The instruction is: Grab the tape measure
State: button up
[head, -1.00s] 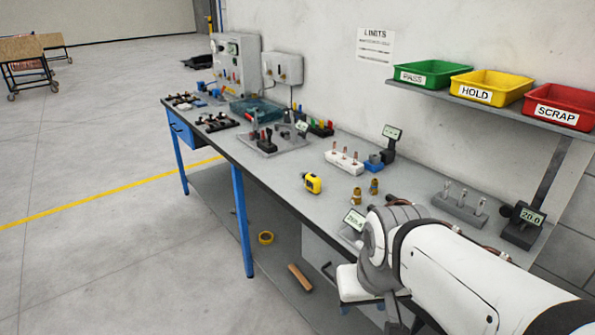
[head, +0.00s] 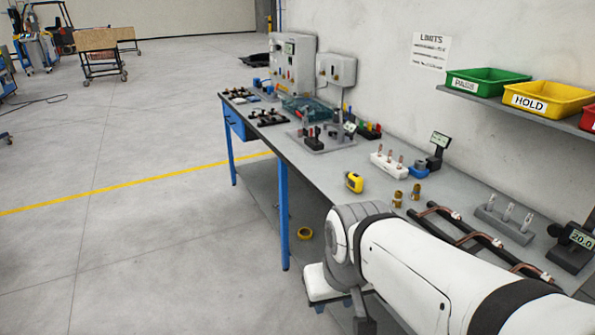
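The yellow and black tape measure (head: 354,182) lies on the grey workbench (head: 320,172) near its front edge, in the head view. My white arm comes in from the lower right, in front of the bench's near part.
Copper tubes on black rails (head: 465,232) lie nearer. A yellow tape roll (head: 305,233) sits below the bench. Open floor (head: 130,220) lies left.

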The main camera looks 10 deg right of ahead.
aim_at(355, 182)
jog(key=u, duration=1.1)
jog(key=i, duration=2.35)
jog(key=z, duration=2.95)
jog(key=i, duration=1)
jog(key=z, duration=0.15)
